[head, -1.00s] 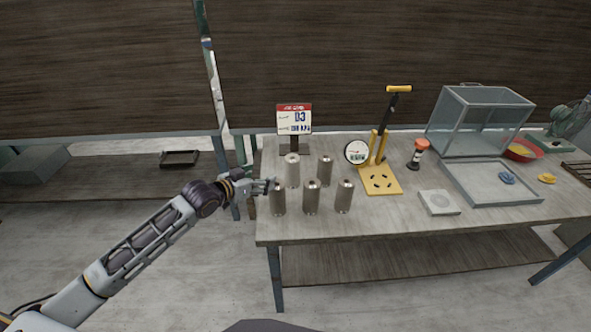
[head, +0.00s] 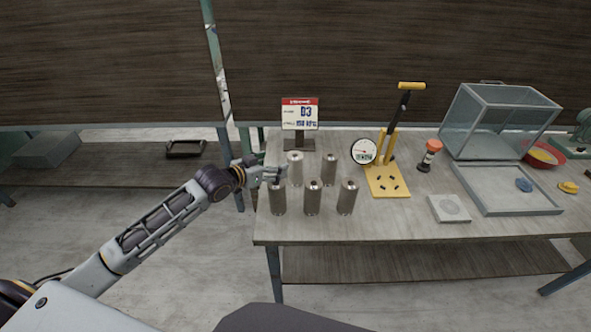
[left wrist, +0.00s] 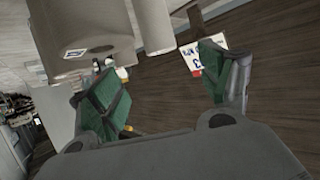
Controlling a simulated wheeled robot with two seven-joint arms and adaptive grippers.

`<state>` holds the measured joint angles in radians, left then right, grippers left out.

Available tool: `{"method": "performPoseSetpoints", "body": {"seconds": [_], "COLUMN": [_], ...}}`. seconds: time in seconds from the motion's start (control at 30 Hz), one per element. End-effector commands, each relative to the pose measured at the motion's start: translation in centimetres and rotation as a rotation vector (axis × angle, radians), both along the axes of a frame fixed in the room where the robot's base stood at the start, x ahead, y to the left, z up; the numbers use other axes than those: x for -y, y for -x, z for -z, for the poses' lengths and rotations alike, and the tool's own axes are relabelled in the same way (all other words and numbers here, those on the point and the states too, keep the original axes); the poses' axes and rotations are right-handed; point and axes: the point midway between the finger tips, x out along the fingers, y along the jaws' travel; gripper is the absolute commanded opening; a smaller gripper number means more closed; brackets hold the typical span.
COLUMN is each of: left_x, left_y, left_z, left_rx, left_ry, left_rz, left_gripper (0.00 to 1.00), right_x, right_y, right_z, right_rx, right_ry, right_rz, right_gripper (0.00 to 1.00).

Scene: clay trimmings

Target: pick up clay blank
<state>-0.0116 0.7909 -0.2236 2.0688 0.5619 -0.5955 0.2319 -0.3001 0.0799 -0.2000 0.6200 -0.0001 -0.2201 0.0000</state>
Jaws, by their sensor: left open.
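No piece is plainly marked as the clay blank. The candidates in the head view are a small blue lump (head: 524,185) on a shallow grey tray (head: 497,209) and a small yellow lump (head: 568,187) to the right of the tray. My left gripper (head: 281,171) is far to their left, just above and behind the top of the front left metal cylinder (head: 278,201). It is open and empty. In the left wrist view its green-padded fingers (left wrist: 163,72) are apart with nothing between them. My right gripper is not in view.
Several upright metal cylinders (head: 346,199) stand close around the gripper on the table (head: 400,228).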

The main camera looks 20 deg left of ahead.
Motion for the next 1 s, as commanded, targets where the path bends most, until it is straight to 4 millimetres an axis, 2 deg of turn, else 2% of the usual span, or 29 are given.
{"method": "performPoseSetpoints", "body": {"seconds": [0.37,1.0], "left_x": [0.3,2.1], "left_y": [-0.9,-5.3], "left_z": [0.3,2.3], "left_rx": [0.0,0.0], "left_ry": [0.002,0.002], "left_rz": [-0.001,-0.001], "left_gripper": [0.78,0.78], "right_x": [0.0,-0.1], "right_y": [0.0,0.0], "right_z": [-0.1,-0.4], "right_rx": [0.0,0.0], "right_ry": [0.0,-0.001], "right_rz": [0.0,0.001], "right_gripper": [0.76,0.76]}}
